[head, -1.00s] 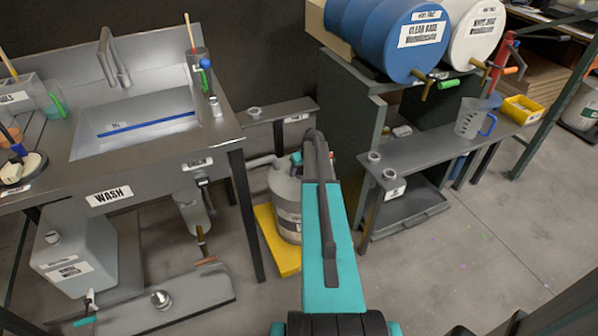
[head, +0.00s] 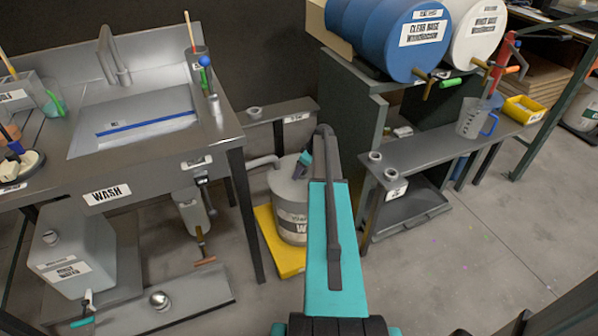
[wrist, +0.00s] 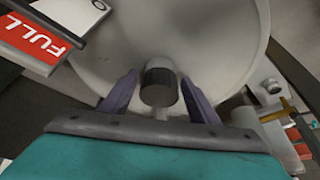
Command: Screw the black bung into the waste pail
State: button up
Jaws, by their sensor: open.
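The waste pail (head: 290,212) is a grey drum standing beside the sink. Its pale round top (wrist: 105,50) fills much of the wrist view. The black bung (wrist: 160,73), a short dark cylinder with a paler grey end, shows at the top, between my fingers. I cannot tell how deep it sits in any opening. My gripper (wrist: 160,103) is open, with one purple-grey finger on each side of the bung and visible gaps between.
The pail stands on a yellow base (head: 283,250). A grey pipe (head: 262,161) reaches the pail from the left. A red FULL sign (wrist: 36,42) is close at the left of the wrist view. A shelf bench (head: 430,150) stands to the right.

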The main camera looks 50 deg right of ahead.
jog(key=shift+w+a+f, duration=0.1)
jog(key=shift+f, duration=0.05)
dwell(0.4)
jog(key=c, duration=1)
jog(key=shift+o, duration=0.2)
jog(key=shift+m+h, duration=0.7)
jog(key=shift+m, duration=1.1)
jog(key=shift+m+g+h+p, duration=0.3)
jog(key=shift+m+h+p, duration=0.4)
jog(key=shift+m, duration=1.6)
jog(key=shift+c, duration=0.2)
jog(key=shift+o, duration=0.2)
jog(key=shift+f+m+g+h, duration=0.1)
jog(key=shift+m+g+h, duration=0.3)
jog(key=shift+m, duration=1)
jog(key=shift+m+g+h, duration=0.3)
jog(key=shift+m+h, duration=0.2)
jog(key=shift+m, duration=0.9)
